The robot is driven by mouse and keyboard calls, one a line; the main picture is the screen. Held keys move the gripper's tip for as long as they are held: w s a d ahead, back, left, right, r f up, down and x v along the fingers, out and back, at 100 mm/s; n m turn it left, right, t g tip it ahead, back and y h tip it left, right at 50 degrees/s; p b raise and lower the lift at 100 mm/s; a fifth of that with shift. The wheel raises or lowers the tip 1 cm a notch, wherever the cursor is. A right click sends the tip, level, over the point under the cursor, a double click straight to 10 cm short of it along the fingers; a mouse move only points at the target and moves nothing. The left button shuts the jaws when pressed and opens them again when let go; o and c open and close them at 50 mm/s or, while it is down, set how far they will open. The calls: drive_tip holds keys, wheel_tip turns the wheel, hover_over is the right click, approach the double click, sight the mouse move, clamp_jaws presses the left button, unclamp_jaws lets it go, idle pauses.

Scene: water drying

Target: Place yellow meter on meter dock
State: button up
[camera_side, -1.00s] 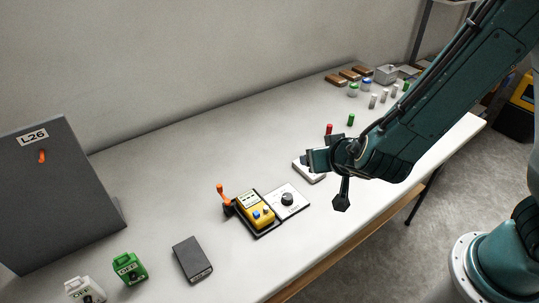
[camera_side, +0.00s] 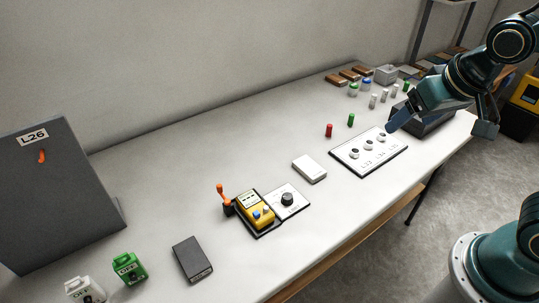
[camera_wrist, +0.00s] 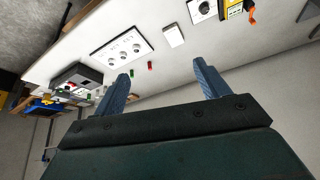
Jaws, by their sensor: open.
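The yellow meter (camera_side: 255,210) lies in a dark tray-like dock (camera_side: 266,233) at the middle front of the table. It sits beside a white panel with a black knob (camera_side: 288,199). The meter also shows at the top right edge of the wrist view (camera_wrist: 234,8), partly cut off. My gripper (camera_side: 440,118) is open and empty, up at the right end of the table and well away from the meter. Its two blue-grey fingers (camera_wrist: 160,85) stand wide apart in the wrist view with nothing between them.
A white panel with three round sockets (camera_side: 368,152) and a small white box (camera_side: 309,169) lie between my gripper and the meter. An orange lever (camera_side: 224,198) stands left of the meter. Red (camera_side: 329,130) and green (camera_side: 351,120) cylinders stand behind. A dark-grey box (camera_side: 192,259) lies front left.

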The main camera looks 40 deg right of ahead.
drive_tip(key=s+r+n+y, duration=0.1)
drive_tip(key=s+r+n, duration=0.2)
drive_tip(key=s, duration=0.5)
drive_tip(key=shift+d+r, duration=0.2)
drive_tip(key=shift+r, duration=0.25)
